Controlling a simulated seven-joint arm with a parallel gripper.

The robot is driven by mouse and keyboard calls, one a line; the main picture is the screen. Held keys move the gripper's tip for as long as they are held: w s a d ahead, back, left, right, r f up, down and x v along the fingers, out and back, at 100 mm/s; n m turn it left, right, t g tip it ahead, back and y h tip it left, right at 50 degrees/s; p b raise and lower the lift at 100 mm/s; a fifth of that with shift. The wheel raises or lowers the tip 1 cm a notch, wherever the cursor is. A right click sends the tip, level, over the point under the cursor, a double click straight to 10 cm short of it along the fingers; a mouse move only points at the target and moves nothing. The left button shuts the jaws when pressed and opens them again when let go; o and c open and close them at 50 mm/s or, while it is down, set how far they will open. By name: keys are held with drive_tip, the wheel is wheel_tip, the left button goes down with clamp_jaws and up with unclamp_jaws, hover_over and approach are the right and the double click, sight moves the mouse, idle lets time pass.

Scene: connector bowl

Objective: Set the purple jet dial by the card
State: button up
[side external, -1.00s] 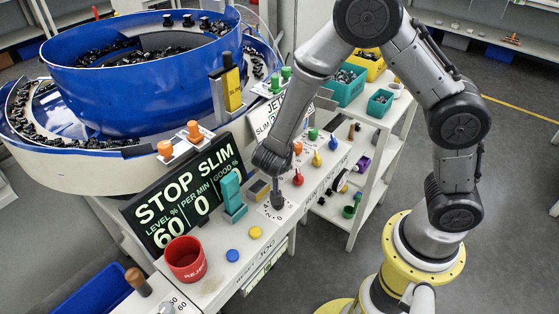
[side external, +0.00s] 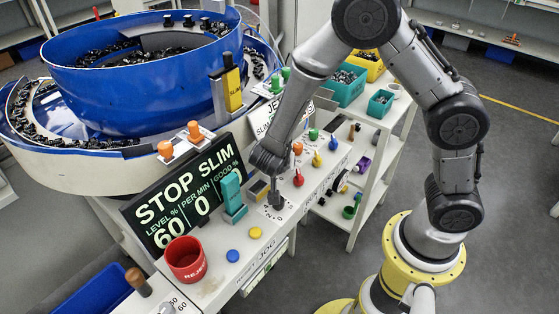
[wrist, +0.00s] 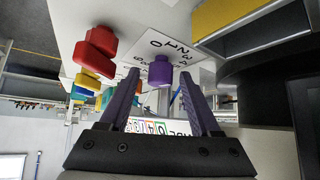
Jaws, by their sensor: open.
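The purple jet dial (wrist: 160,70) stands on a white plate printed with numbers in the wrist view. My gripper (wrist: 160,84) is open, with one finger on each side of the dial and gaps still visible. In the side view my gripper (side external: 275,200) points down at the numbered plate and hides the dial. The white jet card (side external: 268,118) stands behind the panel, partly covered by my arm. A card edge with coloured, numbered boxes (wrist: 155,128) shows between my fingers; its text is partly cut off.
A teal block (side external: 232,194), a red cup (side external: 186,258) and the display (side external: 186,200), reading STOP SLIM, are to the left. The blue bowl (side external: 140,88) stands behind.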

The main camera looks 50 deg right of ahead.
drive_tip(key=shift+a, duration=0.1)
drive_tip(key=v, duration=1.3)
drive_tip(key=shift+a+r, duration=0.15)
drive_tip(key=shift+r, duration=0.2)
